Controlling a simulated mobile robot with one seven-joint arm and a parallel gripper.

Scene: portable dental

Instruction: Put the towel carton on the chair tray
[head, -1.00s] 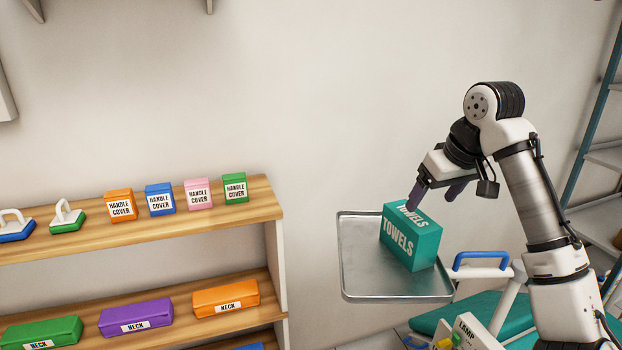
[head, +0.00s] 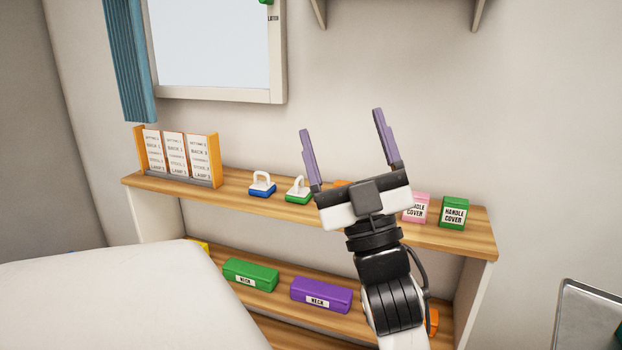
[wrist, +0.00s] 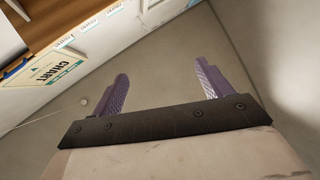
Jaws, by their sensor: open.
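My gripper (head: 342,122) is open and empty, with its two purple fingers raised apart in front of the shelf and wall. In the wrist view my gripper (wrist: 161,70) also shows nothing between its fingers. A corner of the metal chair tray (head: 592,325) shows at the lower right edge of the head view, well to the right of my gripper. The visible corner is bare. The towel carton is out of view in both current frames.
A wooden shelf unit (head: 235,204) stands along the wall with a pink box (head: 416,208), a green box (head: 454,212), handled pieces and neck boxes. A white rounded surface (head: 130,300) fills the lower left. The wrist view shows a chart label (wrist: 55,70).

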